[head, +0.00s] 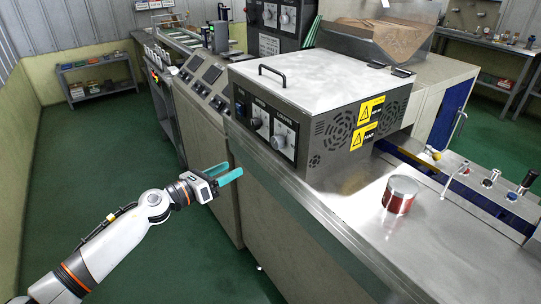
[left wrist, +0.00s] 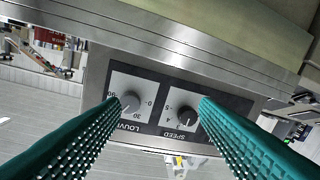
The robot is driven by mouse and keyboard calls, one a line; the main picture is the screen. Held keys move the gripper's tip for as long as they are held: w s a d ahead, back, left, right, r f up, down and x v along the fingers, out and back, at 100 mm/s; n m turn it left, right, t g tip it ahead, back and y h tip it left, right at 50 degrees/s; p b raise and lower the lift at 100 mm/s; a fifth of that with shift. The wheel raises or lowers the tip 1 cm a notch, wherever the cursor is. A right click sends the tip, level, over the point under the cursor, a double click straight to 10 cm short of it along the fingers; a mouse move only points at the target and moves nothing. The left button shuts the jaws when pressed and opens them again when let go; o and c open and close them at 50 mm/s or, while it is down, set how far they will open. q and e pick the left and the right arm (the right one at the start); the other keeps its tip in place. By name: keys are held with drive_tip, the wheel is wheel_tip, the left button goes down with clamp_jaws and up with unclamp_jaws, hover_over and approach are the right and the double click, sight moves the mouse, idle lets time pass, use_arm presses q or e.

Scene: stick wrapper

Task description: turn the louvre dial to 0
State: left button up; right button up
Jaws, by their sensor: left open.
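The louvre dial (left wrist: 130,103) is a grey round knob on a pale plate marked with numbers. It shows upside down in the left wrist view, close to the left fingertip. In the head view it is the right-hand knob (head: 281,138) on the front of the metal box (head: 318,85). Its pointer is too small to read surely. The speed dial (left wrist: 187,115) sits beside it; in the head view it is the left-hand knob (head: 257,122). My left gripper (head: 229,173) has teal fingers, open and empty, in front of the panel and apart from it. My right gripper is out of view.
A steel counter (head: 340,215) runs below the box, with a red tin (head: 400,194) on it. Yellow warning labels (head: 370,110) mark the box's side, and a black handle (head: 272,74) is on its top. Green floor (head: 110,170) lies clear at left.

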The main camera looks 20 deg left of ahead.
sight(274, 143)
use_arm(q)
wheel_tip(274, 143, up, 5)
drive_tip(key=d+m+g+h, duration=0.1)
drive_tip(key=d+m+h, duration=0.15)
drive_tip(key=m, duration=0.25)
drive_tip(key=shift+y, duration=0.45)
drive_tip(key=p+x, duration=0.3)
drive_tip(key=x, duration=0.6)
drive_tip(key=shift+w+d+r, duration=0.1)
drive_tip(key=shift+d, duration=0.35)
drive_tip(key=shift+w+d, duration=0.35)
drive_tip(key=shift+w, duration=0.15)
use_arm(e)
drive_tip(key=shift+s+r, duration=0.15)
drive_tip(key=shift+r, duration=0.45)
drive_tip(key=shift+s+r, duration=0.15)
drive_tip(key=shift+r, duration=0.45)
use_arm(q)
drive_tip(key=shift+c, duration=0.8)
drive_tip(key=c, duration=0.8)
drive_tip(key=shift+c, duration=0.2)
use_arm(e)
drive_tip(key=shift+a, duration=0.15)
